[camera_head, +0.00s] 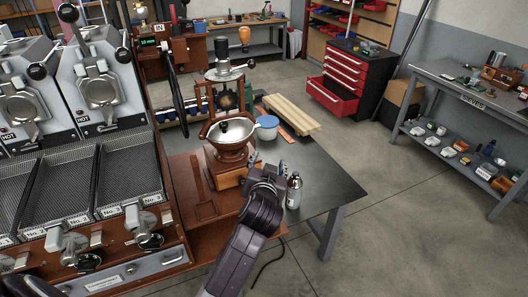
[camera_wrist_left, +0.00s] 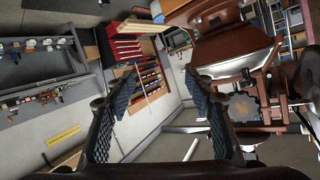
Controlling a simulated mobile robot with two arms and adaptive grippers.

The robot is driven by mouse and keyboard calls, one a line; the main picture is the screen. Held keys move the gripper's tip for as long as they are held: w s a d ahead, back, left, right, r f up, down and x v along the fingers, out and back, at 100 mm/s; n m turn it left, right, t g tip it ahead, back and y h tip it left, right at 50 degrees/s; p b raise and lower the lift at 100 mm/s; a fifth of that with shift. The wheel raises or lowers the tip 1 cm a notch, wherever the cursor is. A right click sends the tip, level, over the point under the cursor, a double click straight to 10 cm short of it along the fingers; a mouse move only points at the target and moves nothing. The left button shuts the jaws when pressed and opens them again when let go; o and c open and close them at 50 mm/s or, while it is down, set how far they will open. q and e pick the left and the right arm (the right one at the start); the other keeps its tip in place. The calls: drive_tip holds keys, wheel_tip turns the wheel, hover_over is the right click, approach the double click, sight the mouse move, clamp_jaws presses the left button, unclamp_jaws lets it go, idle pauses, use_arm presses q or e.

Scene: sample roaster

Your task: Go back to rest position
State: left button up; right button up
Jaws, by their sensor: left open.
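My left gripper (camera_head: 267,180) is at the right side of the wooden-based coffee grinder (camera_head: 230,150) in the head view, above the workbench. The grinder's brown bowl and metal parts (camera_wrist_left: 235,45) fill the right of that view, beyond the right finger. My right gripper is in neither view.
The sample roaster (camera_head: 95,170) stands at left. A small bottle (camera_head: 294,190) stands on the dark bench (camera_head: 325,185) close beside my left gripper. A red drawer cabinet (camera_head: 340,80) and a grey side table (camera_head: 440,90) stand farther off. The floor at right is clear.

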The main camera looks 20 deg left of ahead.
use_arm(q)
drive_tip(key=shift+d+f, duration=0.15)
drive_tip(key=shift+f, duration=0.4)
drive_tip(key=s+d+f+m+g+h+b, duration=0.15)
drive_tip(key=s+f, duration=0.25)
drive_tip(key=f, duration=0.9)
drive_tip(key=s+d+f+m+g+h, duration=0.15)
drive_tip(key=s+f, duration=0.35)
drive_tip(key=f, duration=0.8)
drive_tip(key=s+d+f+m+g+h, duration=0.1)
drive_tip(key=s+d+f+g, duration=0.25)
drive_tip(key=f, duration=0.95)
drive_tip(key=s+a+f+g, duration=0.1)
drive_tip(key=s+f+g, duration=0.1)
drive_tip(key=s+f, duration=0.6)
drive_tip(key=s+a+f+g+b, duration=0.1)
drive_tip(key=s+f, duration=0.7)
drive_tip(key=s, duration=1.2)
drive_tip(key=s+a+f+g+h, duration=0.1)
drive_tip(key=s+f+g, duration=0.2)
drive_tip(key=s+f, duration=0.5)
drive_tip(key=s, duration=0.6)
drive_tip(key=shift+s+a+n+b, duration=0.2)
drive_tip(key=shift+a+n+b, duration=0.1)
drive_tip(key=shift+n+b, duration=0.1)
